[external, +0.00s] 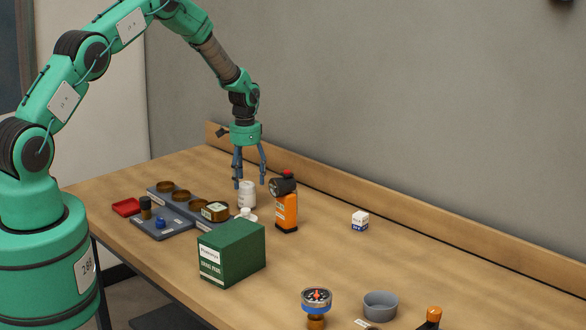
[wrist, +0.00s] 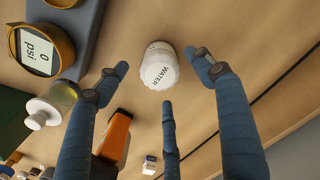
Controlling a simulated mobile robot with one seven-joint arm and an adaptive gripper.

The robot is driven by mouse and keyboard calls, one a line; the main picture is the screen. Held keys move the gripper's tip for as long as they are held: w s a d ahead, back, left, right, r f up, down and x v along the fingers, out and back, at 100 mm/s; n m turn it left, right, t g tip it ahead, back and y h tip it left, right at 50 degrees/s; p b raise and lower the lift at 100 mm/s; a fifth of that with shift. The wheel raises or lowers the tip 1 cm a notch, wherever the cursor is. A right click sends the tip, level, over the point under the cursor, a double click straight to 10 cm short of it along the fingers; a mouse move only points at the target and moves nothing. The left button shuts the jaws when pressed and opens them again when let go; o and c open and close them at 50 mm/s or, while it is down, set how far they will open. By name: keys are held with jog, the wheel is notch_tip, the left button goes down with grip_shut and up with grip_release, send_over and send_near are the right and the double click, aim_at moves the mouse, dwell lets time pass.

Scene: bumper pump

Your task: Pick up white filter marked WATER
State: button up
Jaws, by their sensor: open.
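The white filter (wrist: 159,68) marked WATER stands on the bench, seen from above in the wrist view with its lettering readable. In the external view the filter (external: 247,193) is a white cylinder behind the green box. My gripper (external: 250,187) is directly above the filter, fingers pointing down. In the wrist view its three blue fingers (wrist: 165,90) are spread around the filter's sides with gaps visible. The gripper is open and empty.
An orange and black device (external: 286,207) stands close to the right of the filter. A grey tray (external: 178,198) with brown rings, a white-capped bottle (external: 246,214) and a green box (external: 231,252) are close by. A small white box (external: 360,220) stands further right, with bare bench around it.

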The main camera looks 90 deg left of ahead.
aim_at(246, 183)
jog(key=shift+f+p, duration=0.35)
jog(key=shift+f, duration=1.8)
jog(key=c, duration=1.5)
